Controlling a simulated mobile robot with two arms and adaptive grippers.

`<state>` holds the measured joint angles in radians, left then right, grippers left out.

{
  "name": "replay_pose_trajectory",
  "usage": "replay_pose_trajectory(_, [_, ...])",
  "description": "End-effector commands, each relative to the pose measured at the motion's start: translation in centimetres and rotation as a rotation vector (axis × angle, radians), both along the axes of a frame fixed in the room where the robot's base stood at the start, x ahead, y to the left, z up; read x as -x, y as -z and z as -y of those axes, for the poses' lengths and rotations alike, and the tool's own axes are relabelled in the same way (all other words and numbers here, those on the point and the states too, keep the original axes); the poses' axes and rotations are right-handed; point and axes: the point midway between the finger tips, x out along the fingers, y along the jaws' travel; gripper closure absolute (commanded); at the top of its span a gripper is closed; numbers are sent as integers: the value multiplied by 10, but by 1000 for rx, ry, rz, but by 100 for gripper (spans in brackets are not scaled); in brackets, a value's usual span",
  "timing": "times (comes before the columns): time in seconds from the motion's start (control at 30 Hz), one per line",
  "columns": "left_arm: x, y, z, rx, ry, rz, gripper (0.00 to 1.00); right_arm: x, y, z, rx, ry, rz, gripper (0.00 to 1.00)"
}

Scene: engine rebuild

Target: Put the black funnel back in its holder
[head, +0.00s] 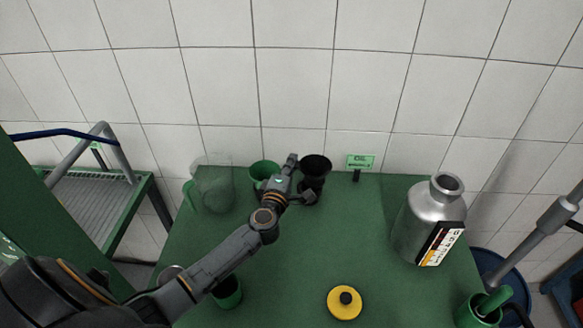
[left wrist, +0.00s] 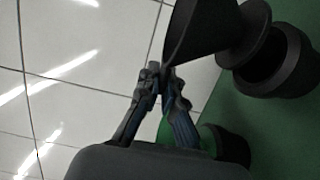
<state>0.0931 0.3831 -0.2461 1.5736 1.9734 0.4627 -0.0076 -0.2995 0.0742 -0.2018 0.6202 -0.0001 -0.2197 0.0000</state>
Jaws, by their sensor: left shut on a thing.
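The black funnel (head: 316,166) is at the back middle of the green table, wide mouth up. My left gripper (head: 302,178) reaches it from the left and is shut on it. What is under the funnel is largely hidden in the head view. My right gripper is not in view.
A green cup-like piece (head: 263,170) and clear jug (head: 216,188) stand left of the funnel; a small green OIL sign (head: 360,162) stands right. A metal can (head: 428,220), yellow lid (head: 344,303) and green containers (head: 228,292) (head: 480,309) are nearer. The table's middle (head: 325,245) is clear.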

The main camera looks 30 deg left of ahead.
Motion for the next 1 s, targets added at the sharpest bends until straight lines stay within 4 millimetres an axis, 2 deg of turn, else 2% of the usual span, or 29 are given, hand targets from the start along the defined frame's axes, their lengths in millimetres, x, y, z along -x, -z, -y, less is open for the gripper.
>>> replay_pose_trajectory(0.77, [0,13,1,1,0,1,100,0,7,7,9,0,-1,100])
replay_pose_trajectory(0.8, [0,13,1,1,0,1,90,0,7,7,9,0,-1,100])
replay_pose_trajectory(0.9, [0,13,0,1,0,1,72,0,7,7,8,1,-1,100])
replay_pose_trajectory(1.0, [0,13,0,1,0,1,72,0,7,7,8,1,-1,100])
